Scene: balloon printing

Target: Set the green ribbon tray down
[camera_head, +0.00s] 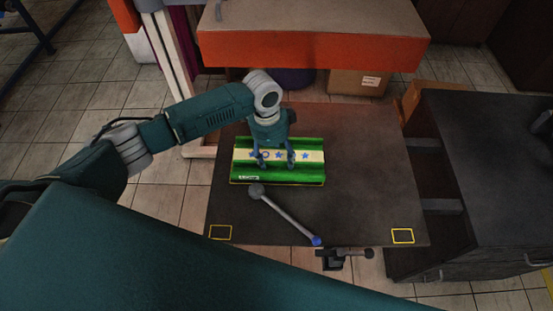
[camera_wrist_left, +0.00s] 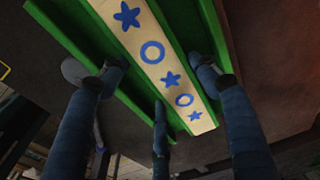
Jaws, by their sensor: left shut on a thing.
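The green ribbon tray (camera_head: 310,174) is over the middle of the dark tabletop, roughly level. It is a green channel with a cream ribbon (camera_head: 316,156) printed with blue stars and rings. My left gripper (camera_head: 275,160) reaches down from above and is shut on the tray. In the left wrist view, the fingers (camera_wrist_left: 160,85) lie against the green tray (camera_wrist_left: 212,40) on both sides of the cream ribbon (camera_wrist_left: 150,52). A thin yellow line shows along the tray's lower edge. I cannot tell whether the tray touches the tabletop. My right gripper is not in view.
A grey rod (camera_head: 288,217) with a ball end and blue tip lies on the dark table (camera_head: 365,160) in front of the tray. Yellow outlines mark the left (camera_head: 220,232) and right (camera_head: 402,236) front corners. A dark cabinet (camera_head: 490,160) stands right. The table's right side is clear.

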